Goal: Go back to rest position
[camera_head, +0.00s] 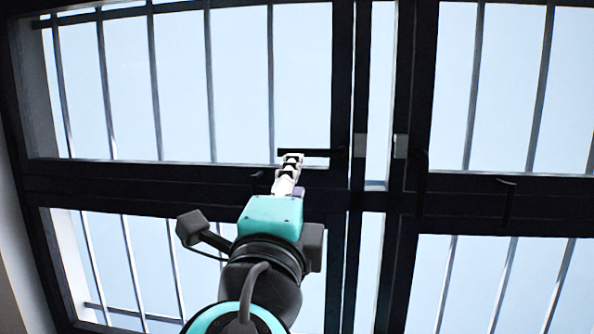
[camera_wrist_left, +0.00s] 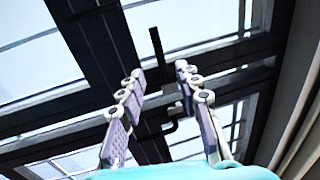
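My left gripper (camera_head: 290,165) points up in the middle of the head view, with its teal body and black wrist below it. Its fingers are seen nearly edge-on there. In the left wrist view the two pale fingers of this gripper (camera_wrist_left: 158,78) stand well apart, with nothing between their pads. My right gripper is in neither view.
A large dark-framed window (camera_head: 460,190) with thin vertical bars fills the head view. A dark handle (camera_head: 320,153) shows beside my left fingertips; I cannot tell its distance. The window frame also fills the left wrist view (camera_wrist_left: 100,50).

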